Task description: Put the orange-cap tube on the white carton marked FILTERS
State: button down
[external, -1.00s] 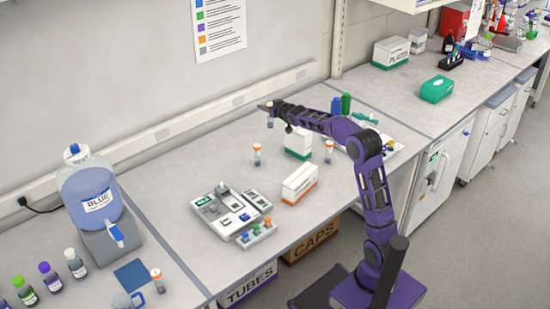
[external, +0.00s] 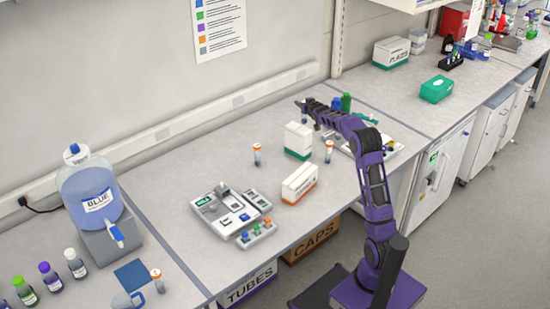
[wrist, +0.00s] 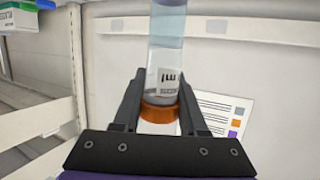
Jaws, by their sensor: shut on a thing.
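My gripper (external: 304,104) is shut on an orange-cap tube and holds it above the back of the bench, right of the tall white carton. In the wrist view the tube (wrist: 167,50) sits between the fingers (wrist: 160,112), which close around its orange cap. Two white cartons stand mid-bench: a taller one with a green base stripe (external: 298,141) and one with an orange base stripe (external: 299,185). Their print is too small to read, so I cannot tell which says FILTERS.
A grey device (external: 225,210) and a small rack with coloured caps (external: 257,234) lie left of the cartons. Green (external: 346,102) and blue bottles stand close to my arm. A blue-filled carboy (external: 90,190) is at left. The bench behind the grey device is clear.

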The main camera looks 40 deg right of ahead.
jog(key=shift+f, duration=1.9)
jog(key=shift+f+b, duration=0.25)
jog(key=shift+b, duration=0.15)
jog(key=shift+c, duration=2.2)
grip_release()
jog(key=shift+r, duration=0.1)
jog(key=shift+r, duration=0.1)
jog(key=shift+r+p, duration=0.2)
jog(key=shift+p, duration=0.2)
jog(key=b+v, duration=0.1)
jog(key=v, duration=1.1)
jog(key=shift+f, duration=0.1)
